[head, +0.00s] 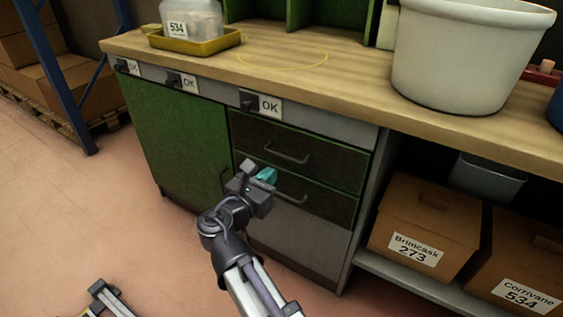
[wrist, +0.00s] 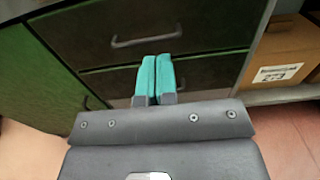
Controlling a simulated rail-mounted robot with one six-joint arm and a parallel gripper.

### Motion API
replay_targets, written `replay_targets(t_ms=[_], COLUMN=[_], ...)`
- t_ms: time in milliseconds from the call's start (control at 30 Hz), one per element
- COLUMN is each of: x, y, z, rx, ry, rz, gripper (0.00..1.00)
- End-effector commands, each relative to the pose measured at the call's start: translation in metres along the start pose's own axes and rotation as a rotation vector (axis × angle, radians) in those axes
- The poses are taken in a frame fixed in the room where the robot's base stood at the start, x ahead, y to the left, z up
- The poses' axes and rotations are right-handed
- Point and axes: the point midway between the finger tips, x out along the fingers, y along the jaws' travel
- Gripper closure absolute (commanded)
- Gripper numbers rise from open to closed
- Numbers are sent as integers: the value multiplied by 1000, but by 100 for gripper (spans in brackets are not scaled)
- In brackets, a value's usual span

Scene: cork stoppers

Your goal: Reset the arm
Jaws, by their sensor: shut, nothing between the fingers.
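My gripper (head: 266,176) is in front of the green workbench cabinet in the head view, close to its dark drawers. In the wrist view its two teal fingers (wrist: 157,77) lie side by side, pressed together, with nothing between them. They point toward the drawer fronts, below the upper drawer handle (wrist: 146,37). My arm reaches up from the bottom of the head view and hides part of the lower cabinet.
Cardboard boxes (head: 405,205) (head: 530,240) sit on a low shelf at the right. Floor (head: 60,210) at the left is mostly clear.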

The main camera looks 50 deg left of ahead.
Motion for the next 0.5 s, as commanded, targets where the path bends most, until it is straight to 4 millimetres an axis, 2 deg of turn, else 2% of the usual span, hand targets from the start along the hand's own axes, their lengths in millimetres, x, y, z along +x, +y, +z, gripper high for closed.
replay_targets(t_ms=[100,333,433,500], x=[-6,-6,-7,-10], y=[-1,-1,-4,-14], z=[0,0,-4,-20], rx=[0,18,153,358], ry=[0,1,19,102], rz=[-1,-1,-22,-75], gripper=[100,100,100,100])
